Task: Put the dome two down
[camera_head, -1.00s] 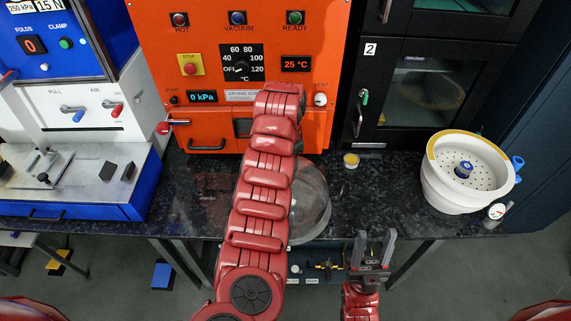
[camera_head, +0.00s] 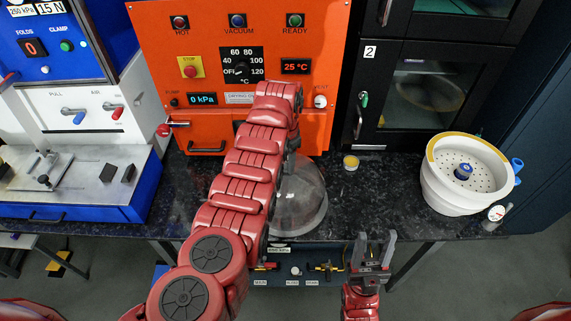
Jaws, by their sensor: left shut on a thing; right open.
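The dome (camera_head: 302,203), a clear glass-like bell, is at the front edge of the dark bench, below the orange oven. Its left part is hidden behind my red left arm. My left gripper (camera_head: 293,143) is at the dome's top, mostly hidden by my wrist, and is shut on the dome. I cannot tell whether the dome's rim touches the bench. My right gripper (camera_head: 372,251) is open and empty, fingers up, in front of the bench edge and right of the dome.
The orange drying oven (camera_head: 330,60) stands behind the dome. The blue press (camera_head: 100,205) is at the left. Bench (camera_head: 375,200) right of the dome is clear.

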